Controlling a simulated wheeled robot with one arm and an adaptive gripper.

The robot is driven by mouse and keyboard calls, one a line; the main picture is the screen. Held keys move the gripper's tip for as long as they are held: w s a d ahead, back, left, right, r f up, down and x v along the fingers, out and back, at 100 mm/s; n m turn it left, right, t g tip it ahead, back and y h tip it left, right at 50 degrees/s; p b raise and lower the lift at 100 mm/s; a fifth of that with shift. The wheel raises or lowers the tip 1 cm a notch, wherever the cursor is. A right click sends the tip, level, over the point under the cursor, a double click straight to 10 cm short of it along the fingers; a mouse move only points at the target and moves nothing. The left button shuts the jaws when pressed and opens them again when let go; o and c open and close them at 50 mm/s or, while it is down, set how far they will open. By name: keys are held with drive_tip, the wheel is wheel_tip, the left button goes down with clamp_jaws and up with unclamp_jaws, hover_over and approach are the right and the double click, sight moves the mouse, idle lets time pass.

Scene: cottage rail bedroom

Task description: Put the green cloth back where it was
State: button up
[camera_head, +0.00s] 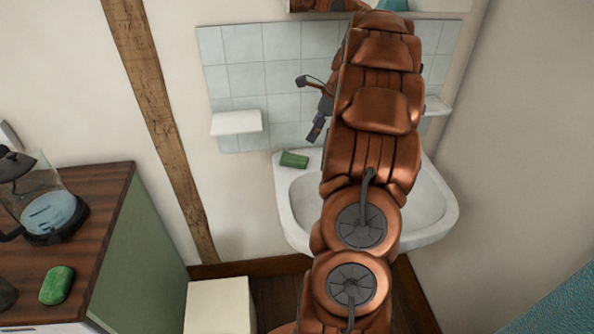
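A small green block-shaped item (294,160) lies on the back left rim of the white sink (283,200). A second, rounded green item (57,285) lies on the dark wooden top of the cabinet at left. I cannot tell whether either is folded cloth, sponge or soap. A bit of teal (393,4) shows at the top edge, mostly cut off. My gripper (318,118) shows only in part, left of my arm and above the sink's back rim, apart from the green item there. The rest is hidden behind my arm, so its opening and any contents are unclear.
The wooden cabinet top (100,200) holds a glass kettle-like vessel (45,200). A small white shelf (236,122) sticks out from the tiles, left of my gripper. A pale box-like thing (218,305) stands below. My arm covers the sink's middle.

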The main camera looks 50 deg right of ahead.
drive_tip(key=s+a+r+n+g, duration=0.2)
drive_tip(key=a+n, duration=0.5)
drive_tip(key=a, duration=0.7)
drive_tip(key=s+a+r+n+g, duration=0.1)
drive_tip(key=s+a+r+n, duration=0.15)
drive_tip(key=a+n, duration=0.8)
drive_tip(key=s+a+f+n+g+h, duration=0.1)
drive_tip(key=s+a+f+n, duration=0.1)
drive_tip(key=s+a+n, duration=0.4)
drive_tip(key=s+a+f+n+g+h, duration=0.1)
drive_tip(key=s+a+n, duration=0.5)
drive_tip(key=s+a, duration=0.4)
drive_tip(key=s, duration=0.5)
drive_tip(key=shift+s+f+g, duration=0.3)
drive_tip(key=shift+f, duration=0.1)
drive_tip(key=shift+a+n, duration=0.1)
drive_tip(key=shift+n, duration=0.15)
drive_tip(key=shift+r, duration=0.15)
